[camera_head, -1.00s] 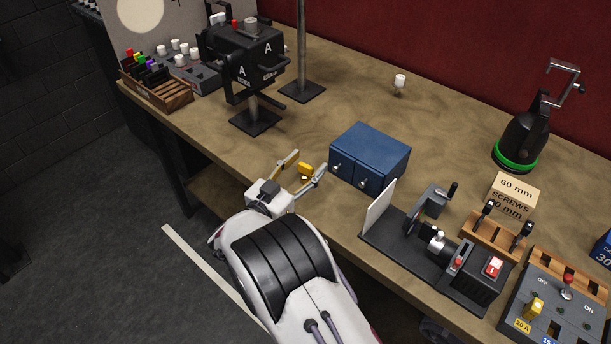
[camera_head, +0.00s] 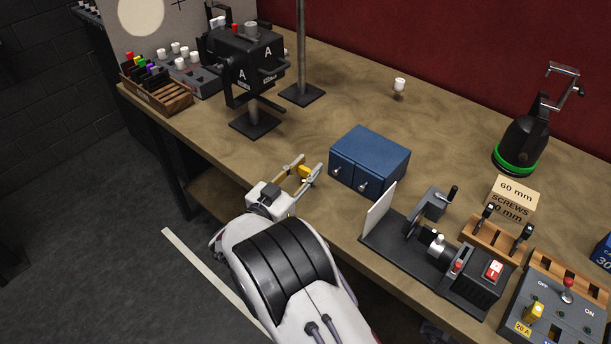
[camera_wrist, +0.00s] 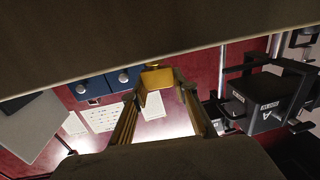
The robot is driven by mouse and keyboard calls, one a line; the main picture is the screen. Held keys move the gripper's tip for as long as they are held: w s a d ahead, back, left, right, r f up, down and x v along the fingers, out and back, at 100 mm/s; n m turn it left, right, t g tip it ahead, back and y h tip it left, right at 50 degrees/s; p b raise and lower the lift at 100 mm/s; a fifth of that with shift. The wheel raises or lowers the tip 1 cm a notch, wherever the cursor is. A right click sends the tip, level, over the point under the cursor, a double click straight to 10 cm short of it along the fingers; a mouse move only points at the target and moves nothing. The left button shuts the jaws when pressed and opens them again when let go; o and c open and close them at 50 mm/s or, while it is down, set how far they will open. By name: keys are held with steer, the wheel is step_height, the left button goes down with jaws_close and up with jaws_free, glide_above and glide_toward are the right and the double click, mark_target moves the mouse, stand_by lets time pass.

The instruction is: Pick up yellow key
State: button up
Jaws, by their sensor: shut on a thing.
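The yellow key (camera_head: 305,173) is a small yellow block near the front edge of the workbench, left of the blue two-drawer box. My gripper (camera_head: 308,167) reaches over the bench edge with one finger on each side of the key, shut on it. In the wrist view the key (camera_wrist: 157,78) shows between the fingertips (camera_wrist: 161,90). Its lower part is partly hidden by the fingers in the head view, and I cannot tell whether it touches the bench.
The blue drawer box (camera_head: 378,153) stands close to the right of my gripper. A black device marked A (camera_head: 245,65) stands at the back left. A small lathe-like machine (camera_head: 440,245) is at the right. Bare bench top (camera_head: 300,125) lies behind the gripper.

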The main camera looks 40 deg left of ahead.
mark_target(305, 168)
steer(key=shift+r, duration=0.15)
steer(key=shift+r, duration=4.85)
